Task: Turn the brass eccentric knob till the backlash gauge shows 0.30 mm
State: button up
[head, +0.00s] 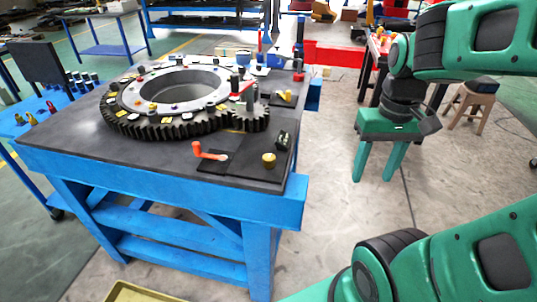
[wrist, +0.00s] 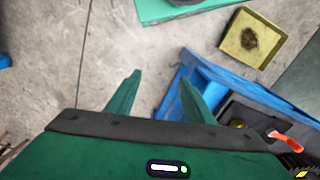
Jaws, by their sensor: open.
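The brass knob (head: 268,159) stands upright on a dark plate near the table's front right corner. In the wrist view the brass knob (wrist: 237,123) shows small at the table edge, partly hidden. A small black device (head: 283,140) stands just behind the knob; I cannot tell if it is the backlash gauge, and I can make out no reading. My gripper (head: 373,178) hangs fingers down to the right of the table, clear of the knob. Its green fingers (wrist: 160,98) are apart with nothing between them.
A red-orange crank handle (head: 209,152) sits left of the knob. A large toothed ring (head: 150,128) meshes with a small pinion (head: 247,118) on the blue table (head: 160,178). A yellow tray (wrist: 228,45) lies on the floor. A wooden stool (head: 468,108) stands behind my gripper.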

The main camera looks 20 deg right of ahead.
jog(key=w+a+r+n, duration=0.2)
jog(key=w+a+n, duration=0.2)
jog(key=w, duration=0.3)
jog(key=w+a+r+n, duration=0.2)
jog(key=w+a+n, duration=0.2)
jog(key=w, duration=0.2)
jog(key=n, duration=0.6)
send_over(269, 157)
notch_tip(269, 157, down, 10)
jog(key=shift+w, duration=0.1)
jog(key=c, duration=1)
